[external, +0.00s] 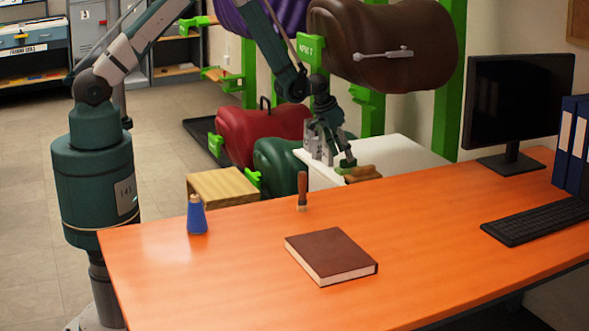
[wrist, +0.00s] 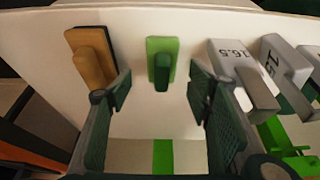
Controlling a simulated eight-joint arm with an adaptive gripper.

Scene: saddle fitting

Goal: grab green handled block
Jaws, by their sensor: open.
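The green handled block (wrist: 155,46) stands on a white surface in the wrist view, with a darker green handle (wrist: 162,72) facing the camera. My gripper (wrist: 158,92) is open and empty. Its fingers are spread to the left and right of the block's line, and the block shows between and beyond the fingertips. I cannot tell the exact gap. In the external view my gripper (external: 335,152) is low over the white table, largely covering the green block.
A brown handled block (wrist: 93,60) is left of the green one. Several grey numbered blocks (wrist: 232,55) are close on the right. The white table (external: 412,156) adjoins an orange desk (external: 230,275) with a book (external: 330,255), a blue bottle (external: 196,217) and a monitor (external: 517,100).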

